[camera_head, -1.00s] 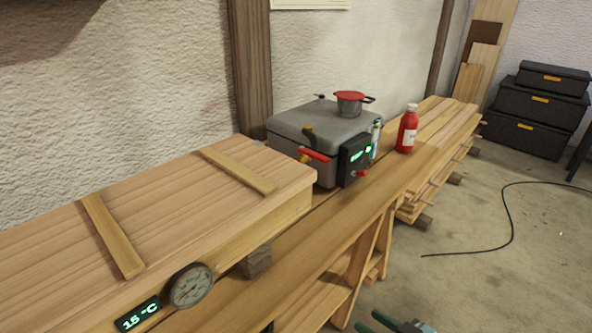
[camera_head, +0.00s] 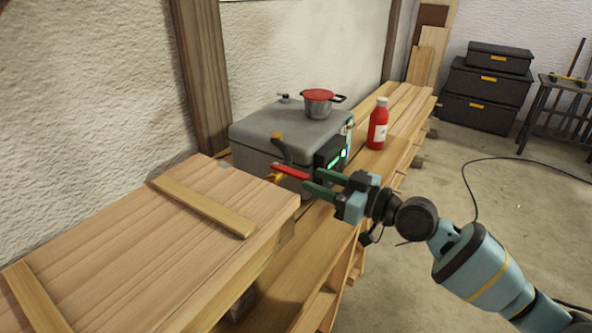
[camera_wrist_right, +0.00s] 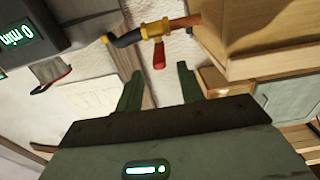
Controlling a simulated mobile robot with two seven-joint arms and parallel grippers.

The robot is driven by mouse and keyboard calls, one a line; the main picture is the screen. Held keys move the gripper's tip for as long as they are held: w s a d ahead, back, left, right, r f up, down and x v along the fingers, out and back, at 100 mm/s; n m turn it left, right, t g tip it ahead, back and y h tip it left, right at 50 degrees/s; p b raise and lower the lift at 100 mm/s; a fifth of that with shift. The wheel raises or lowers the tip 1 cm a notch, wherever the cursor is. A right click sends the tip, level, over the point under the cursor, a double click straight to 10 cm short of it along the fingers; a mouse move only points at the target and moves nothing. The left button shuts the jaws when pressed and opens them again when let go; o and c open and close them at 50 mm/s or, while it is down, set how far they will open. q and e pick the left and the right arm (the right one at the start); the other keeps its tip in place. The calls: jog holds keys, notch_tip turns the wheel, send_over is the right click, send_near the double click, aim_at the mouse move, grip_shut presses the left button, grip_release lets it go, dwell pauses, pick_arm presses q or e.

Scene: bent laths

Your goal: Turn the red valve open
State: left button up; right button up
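The red valve handle (camera_head: 290,171) is on the front of the grey metal box (camera_head: 262,138), near the corner of the wooden chest. In the right wrist view the red handle (camera_wrist_right: 159,55) hangs from a yellow brass fitting (camera_wrist_right: 155,29) with a black elbow and a copper pipe. My right gripper (camera_head: 314,183) is just right of the handle in the head view, its two green fingers apart. In the right wrist view the fingers (camera_wrist_right: 158,85) are open and empty, with the handle beyond and between them, not gripped. My left gripper is not in view.
The long wooden chest (camera_head: 130,245) fills the left front. A red-lidded pot (camera_head: 318,104) stands on the grey box, and a red bottle (camera_head: 377,125) stands on the bench behind. A dark control box (camera_head: 331,153) sits close behind my right fingers. Open floor lies right.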

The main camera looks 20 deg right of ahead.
aim_at(297, 172)
jog(key=x, duration=0.6)
jog(key=shift+w+p, duration=0.1)
jog(key=shift+p, duration=0.3)
grip_shut()
